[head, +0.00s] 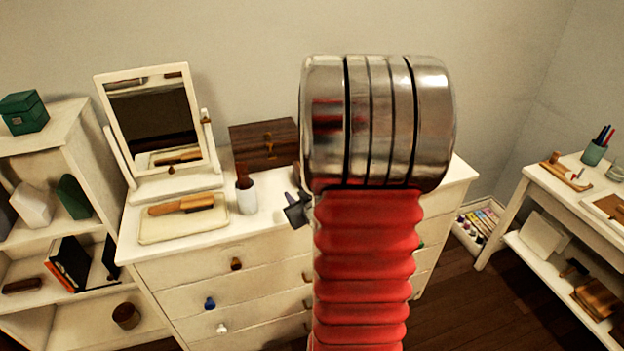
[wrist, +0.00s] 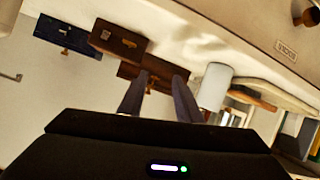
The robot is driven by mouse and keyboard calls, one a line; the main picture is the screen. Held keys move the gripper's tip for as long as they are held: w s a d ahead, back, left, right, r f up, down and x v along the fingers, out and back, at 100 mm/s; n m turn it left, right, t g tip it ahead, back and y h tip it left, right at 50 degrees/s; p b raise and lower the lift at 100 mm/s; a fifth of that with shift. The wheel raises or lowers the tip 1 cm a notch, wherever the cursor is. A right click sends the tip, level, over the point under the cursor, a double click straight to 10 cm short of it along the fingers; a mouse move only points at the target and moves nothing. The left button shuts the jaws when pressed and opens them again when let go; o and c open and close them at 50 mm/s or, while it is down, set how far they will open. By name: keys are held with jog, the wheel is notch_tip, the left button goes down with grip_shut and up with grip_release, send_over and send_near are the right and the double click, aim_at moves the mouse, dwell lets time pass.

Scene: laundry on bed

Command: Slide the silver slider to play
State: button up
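I cannot make out a slider for certain. In the wrist view, a small brown box (wrist: 122,42) on the dresser top has a small pale metallic piece (wrist: 105,35) on it, too small to identify. My gripper (wrist: 160,75) is open and empty, its two dark fingers apart, with a larger brown wooden box (wrist: 152,69) beyond them. That box also shows in the head view (head: 258,138), with a brass latch. There my gripper (head: 297,209) is mostly hidden behind my arm, over the dresser top beside the white cup (head: 246,197).
A blue box (wrist: 68,36) shows in the wrist view. A shelf (head: 60,140) stands left and a white table (head: 560,200) right. My arm hides the dresser's middle.

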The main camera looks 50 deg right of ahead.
jog(key=s+d+f+m+t+h, duration=0.1)
jog(key=s+d+f+t, duration=0.1)
jog(key=s, duration=0.4)
jog(key=s+d+f+m+t+h, duration=0.1)
jog(key=s+d+f+m+h, duration=0.1)
jog(key=s, duration=0.4)
jog(key=d+f, duration=0.1)
jog(key=d, duration=0.1)
jog(key=shift+d+f+t, duration=0.4)
jog(key=shift+w, duration=0.1)
jog(key=x, duration=1.3)
jog(key=shift+w+d, duration=0.25)
jog(key=shift+c, duration=0.7)
grip_shut()
